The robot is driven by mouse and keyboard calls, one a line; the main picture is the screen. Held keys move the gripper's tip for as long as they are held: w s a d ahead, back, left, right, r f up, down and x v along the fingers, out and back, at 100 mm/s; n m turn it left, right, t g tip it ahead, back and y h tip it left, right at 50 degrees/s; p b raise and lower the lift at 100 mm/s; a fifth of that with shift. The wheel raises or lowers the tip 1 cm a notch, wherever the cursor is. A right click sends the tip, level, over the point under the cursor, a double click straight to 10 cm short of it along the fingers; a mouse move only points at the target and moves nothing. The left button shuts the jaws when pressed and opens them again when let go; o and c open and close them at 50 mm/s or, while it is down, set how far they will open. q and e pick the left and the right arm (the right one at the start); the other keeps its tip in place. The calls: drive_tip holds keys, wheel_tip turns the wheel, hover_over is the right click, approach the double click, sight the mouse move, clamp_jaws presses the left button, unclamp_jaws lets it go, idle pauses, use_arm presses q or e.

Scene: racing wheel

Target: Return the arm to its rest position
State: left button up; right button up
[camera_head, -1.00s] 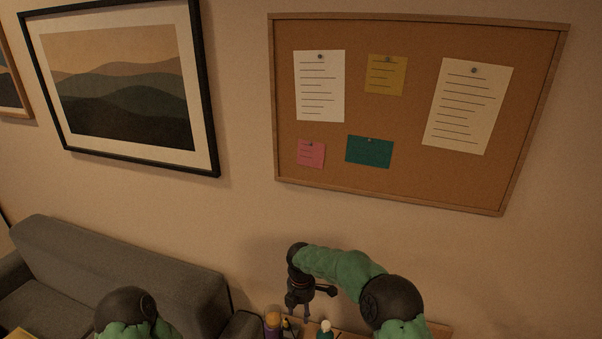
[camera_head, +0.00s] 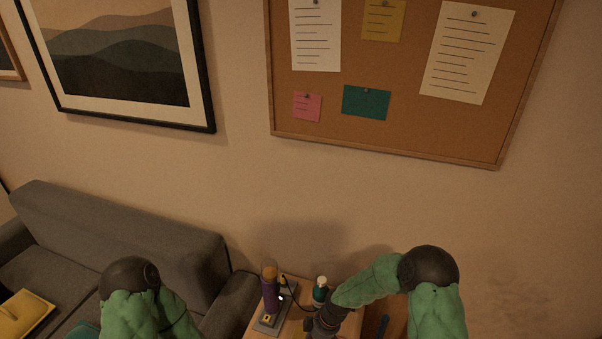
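My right arm, green with dark joints, comes in from the lower right and bends left over a small wooden table (camera_head: 291,287). Its dark wrist shows at the bottom of the head view, but the fingers are cut off or hidden below. My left arm shows only as a green and dark joint at the lower left; its gripper is out of the picture.
On the table stand a purple device with an orange top (camera_head: 269,290) on a grey base and a teal bottle with a white cap (camera_head: 320,289). A grey sofa (camera_head: 130,240) holds a yellow object (camera_head: 24,314). A corkboard (camera_head: 400,135) hangs on the wall.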

drive_tip(key=s+d+f+m+b, duration=0.1)
drive_tip(key=s+d+f+m, duration=0.1)
drive_tip(key=s+m, duration=0.3)
drive_tip(key=s+d+f+m+b, duration=0.1)
drive_tip(key=s+f+m+b, duration=0.1)
drive_tip(key=s, duration=0.6)
drive_tip(key=s+d+f+m+t+b, duration=0.1)
drive_tip(key=s+d+f+m, duration=0.1)
drive_tip(key=s+f+m, duration=0.2)
drive_tip(key=s+m, duration=0.3)
drive_tip(key=shift+s+d+f+m+y, duration=0.15)
drive_tip(key=shift+d+f+m+y, duration=0.15)
drive_tip(key=shift+y, duration=0.1)
